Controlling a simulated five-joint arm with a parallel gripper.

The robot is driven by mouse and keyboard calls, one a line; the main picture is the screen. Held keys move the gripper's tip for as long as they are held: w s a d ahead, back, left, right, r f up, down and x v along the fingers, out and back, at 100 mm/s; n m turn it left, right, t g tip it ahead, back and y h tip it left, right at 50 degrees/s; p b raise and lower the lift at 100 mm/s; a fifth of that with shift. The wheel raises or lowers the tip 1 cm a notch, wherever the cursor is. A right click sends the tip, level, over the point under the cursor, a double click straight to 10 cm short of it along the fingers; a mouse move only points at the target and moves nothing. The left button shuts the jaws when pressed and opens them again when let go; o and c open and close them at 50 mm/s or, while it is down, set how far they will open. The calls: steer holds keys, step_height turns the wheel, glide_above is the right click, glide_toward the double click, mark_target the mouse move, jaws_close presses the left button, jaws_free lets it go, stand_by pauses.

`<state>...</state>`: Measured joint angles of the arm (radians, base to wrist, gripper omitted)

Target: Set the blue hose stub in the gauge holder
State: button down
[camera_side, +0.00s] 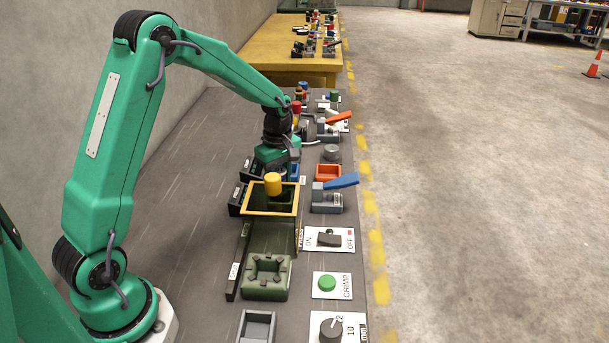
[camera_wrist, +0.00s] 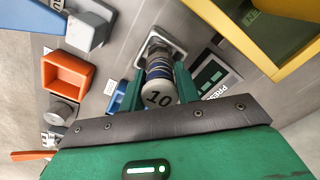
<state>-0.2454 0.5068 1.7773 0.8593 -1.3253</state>
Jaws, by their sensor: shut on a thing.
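My gripper (camera_wrist: 162,88) is shut on a short cylinder that I take to be the blue hose stub (camera_wrist: 159,72). It has dark and blue bands and a pale end face marked 10. Its far end points at a grey square holder (camera_wrist: 166,36), perhaps the gauge holder; I cannot tell whether the stub is in it or just above it. In the side view my gripper (camera_side: 275,168) is low over the bench behind the yellow frame, and the stub cannot be made out there.
An orange tray (camera_side: 328,172), also in the wrist view (camera_wrist: 68,77), and a blue-levered clamp (camera_side: 336,192) lie to the right. A dark label panel (camera_wrist: 213,72) lies beside the holder.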

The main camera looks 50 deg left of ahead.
steer(key=shift+f, duration=0.55)
steer(key=c, duration=1)
jaws_free()
steer(key=shift+c, duration=0.2)
step_height(320, 180, up, 13)
steer(key=shift+f, duration=0.15)
